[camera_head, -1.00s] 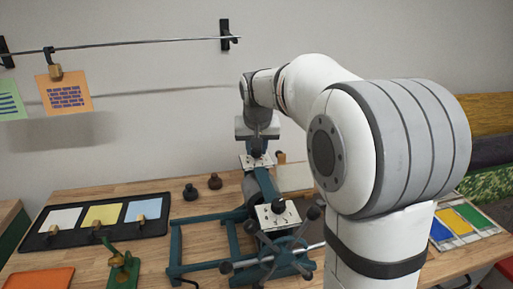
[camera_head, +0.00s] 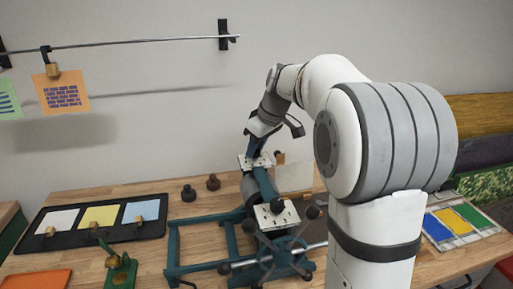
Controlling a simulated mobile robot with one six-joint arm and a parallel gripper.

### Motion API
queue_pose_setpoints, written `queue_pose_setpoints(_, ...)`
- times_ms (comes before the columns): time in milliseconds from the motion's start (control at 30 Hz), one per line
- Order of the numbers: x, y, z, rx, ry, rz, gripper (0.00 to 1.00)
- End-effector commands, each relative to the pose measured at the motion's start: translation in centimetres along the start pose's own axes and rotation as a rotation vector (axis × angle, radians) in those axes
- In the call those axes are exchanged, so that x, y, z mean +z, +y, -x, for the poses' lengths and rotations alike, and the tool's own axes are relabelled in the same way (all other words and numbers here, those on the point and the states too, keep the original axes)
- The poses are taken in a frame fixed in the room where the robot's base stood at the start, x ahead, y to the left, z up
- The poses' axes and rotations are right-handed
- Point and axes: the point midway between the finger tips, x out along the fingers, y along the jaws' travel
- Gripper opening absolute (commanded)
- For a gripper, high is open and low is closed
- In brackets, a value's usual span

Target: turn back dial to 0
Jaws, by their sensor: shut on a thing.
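The back dial sits on the pale scale plate (camera_head: 243,162) at the far end of the green press (camera_head: 262,184). My gripper (camera_head: 254,153) comes down on it from above and is shut on the dial's knob. The fingers cover most of the knob, so its pointer and reading cannot be made out. The front dial (camera_head: 277,206) is a dark knob on a similar pale plate nearer to me, and nothing touches it.
The press's spoked wheel (camera_head: 280,256) stands at the front. A black tray (camera_head: 70,233) with coloured cards lies further left. A colour sheet (camera_head: 456,222) lies at right, beyond my arm.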

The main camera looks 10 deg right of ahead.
Motion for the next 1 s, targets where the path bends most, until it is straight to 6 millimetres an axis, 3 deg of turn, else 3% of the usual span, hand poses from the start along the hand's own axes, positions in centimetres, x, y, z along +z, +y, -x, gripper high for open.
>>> queue_pose_setpoints(767, 0.02, 0.12, 0.05, -0.039, 0.000, 0.098, 0.04)
queue_pose_setpoints(800, 0.02, 0.12, 0.05, -0.039, 0.000, 0.098, 0.28)
queue_pose_setpoints(1000, 0.03, 0.11, 0.03, -0.040, -0.001, 0.097, 0.45)
